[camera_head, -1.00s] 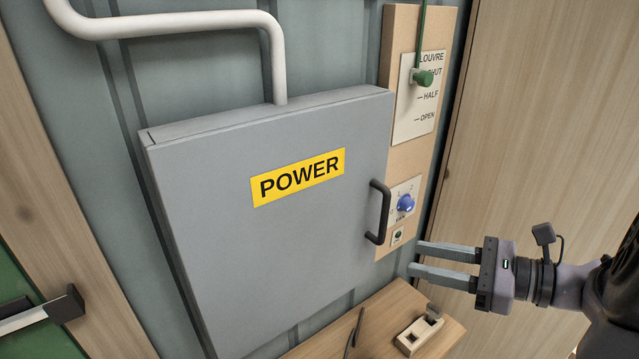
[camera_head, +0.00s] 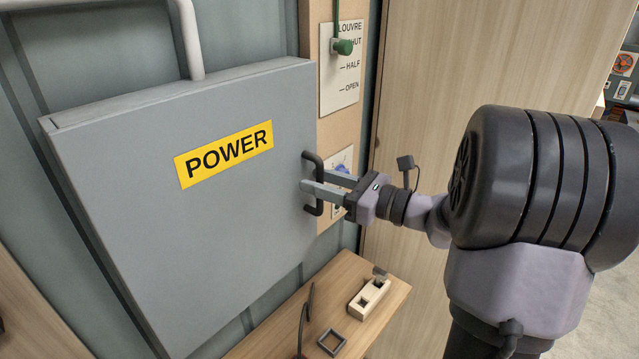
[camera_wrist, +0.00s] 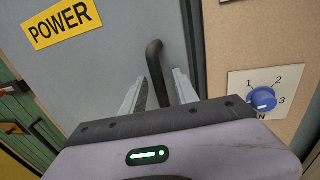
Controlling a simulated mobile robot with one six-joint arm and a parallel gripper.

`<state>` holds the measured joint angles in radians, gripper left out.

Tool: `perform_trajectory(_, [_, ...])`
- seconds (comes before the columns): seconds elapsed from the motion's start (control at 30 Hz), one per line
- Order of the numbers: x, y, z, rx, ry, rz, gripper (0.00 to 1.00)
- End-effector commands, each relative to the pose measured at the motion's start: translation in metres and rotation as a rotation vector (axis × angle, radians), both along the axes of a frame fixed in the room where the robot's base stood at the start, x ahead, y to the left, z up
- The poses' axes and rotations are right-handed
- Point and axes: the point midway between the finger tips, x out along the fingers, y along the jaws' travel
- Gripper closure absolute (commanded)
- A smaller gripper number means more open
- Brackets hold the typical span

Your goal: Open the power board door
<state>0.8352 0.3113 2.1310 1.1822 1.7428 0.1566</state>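The power board door (camera_head: 130,230) is a grey panel with a yellow POWER label (camera_head: 224,153). It looks shut on its box. A black bar handle (camera_head: 309,160) stands at its right edge. My gripper (camera_head: 320,182) is at the handle, with one finger on each side of the bar. In the wrist view the handle (camera_wrist: 155,70) rises between the two spread fingers (camera_wrist: 158,90), with gaps visible beside it. The fingers look open around the bar. The handle's lower end is hidden by my gripper in the wrist view.
Right of the door is a wooden panel with a louvre plate (camera_head: 341,70), a green knob (camera_head: 342,47) and a blue dial (camera_wrist: 263,99). Below is a wooden shelf (camera_head: 260,340) with a cream block (camera_head: 369,297) and a small dark square frame (camera_head: 332,342).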

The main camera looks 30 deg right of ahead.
Motion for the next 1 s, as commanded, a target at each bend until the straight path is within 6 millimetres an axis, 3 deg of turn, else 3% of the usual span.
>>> perform_trajectory(0.27, [0.0017, 0.001, 0.0, -0.001, 0.001, 0.0, 0.64])
perform_trajectory(0.47, [0.0015, 0.0009, 0.0, -0.001, 0.001, 0.0, 1.0])
perform_trajectory(1.0, [0.0013, 0.0009, -0.0001, -0.001, 0.0, 0.0, 1.0])
